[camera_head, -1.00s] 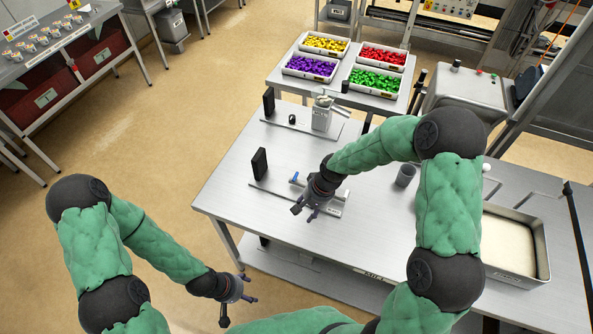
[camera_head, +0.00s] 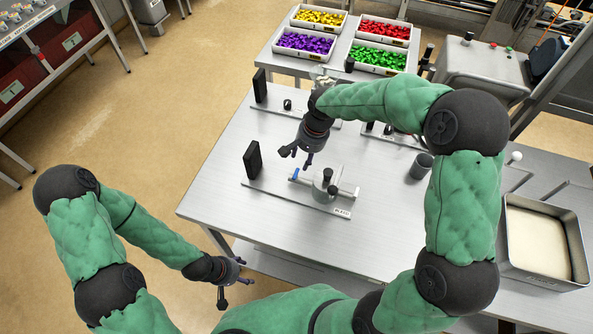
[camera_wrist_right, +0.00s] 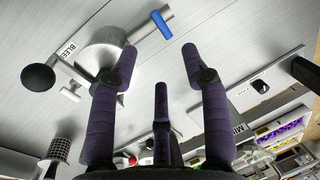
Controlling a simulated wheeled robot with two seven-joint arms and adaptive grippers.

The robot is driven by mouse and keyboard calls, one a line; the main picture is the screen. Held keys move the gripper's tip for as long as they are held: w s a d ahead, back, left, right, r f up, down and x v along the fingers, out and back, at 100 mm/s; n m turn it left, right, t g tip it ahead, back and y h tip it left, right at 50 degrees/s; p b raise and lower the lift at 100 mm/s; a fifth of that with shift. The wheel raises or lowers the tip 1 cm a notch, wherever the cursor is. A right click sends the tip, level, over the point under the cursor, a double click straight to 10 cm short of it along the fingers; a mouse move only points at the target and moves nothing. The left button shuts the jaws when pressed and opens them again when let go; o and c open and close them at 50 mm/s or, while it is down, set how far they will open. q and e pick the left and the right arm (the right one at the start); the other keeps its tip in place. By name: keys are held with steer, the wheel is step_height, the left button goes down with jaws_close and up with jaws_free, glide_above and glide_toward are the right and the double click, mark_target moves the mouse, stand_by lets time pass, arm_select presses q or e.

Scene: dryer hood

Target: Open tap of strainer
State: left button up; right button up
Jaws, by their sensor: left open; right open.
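The strainer (camera_head: 325,187) is a metal cylinder with a dark knob, on a flat plate labelled "BLEED". Its tap has a blue handle (camera_head: 294,174) on the left side. In the right wrist view the blue handle (camera_wrist_right: 161,24) shows near the top, beyond the fingertips, with the cylinder (camera_wrist_right: 100,48) to its left. My right gripper (camera_head: 297,159) is open and empty, above and just behind the handle, apart from it. Its spread fingers also show in the wrist view (camera_wrist_right: 160,62). My left gripper (camera_head: 233,285) is open and empty, low left, off the table's front edge.
A black upright block (camera_head: 251,160) stands at the plate's left end. Another plate with a similar block (camera_head: 259,86) lies behind, partly hidden by my right arm. A grey cup (camera_head: 421,166) and a metal tray (camera_head: 540,240) are to the right. Bare table (camera_head: 215,190) lies left.

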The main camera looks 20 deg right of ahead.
mark_target(298, 178)
steer(key=f, duration=0.3)
steer(key=a+f, duration=0.1)
steer(key=f, duration=0.6)
steer(key=shift+w+a+b, duration=0.3)
steer(key=shift+w+b, duration=0.05)
steer(key=shift+w, duration=0.05)
jaws_close()
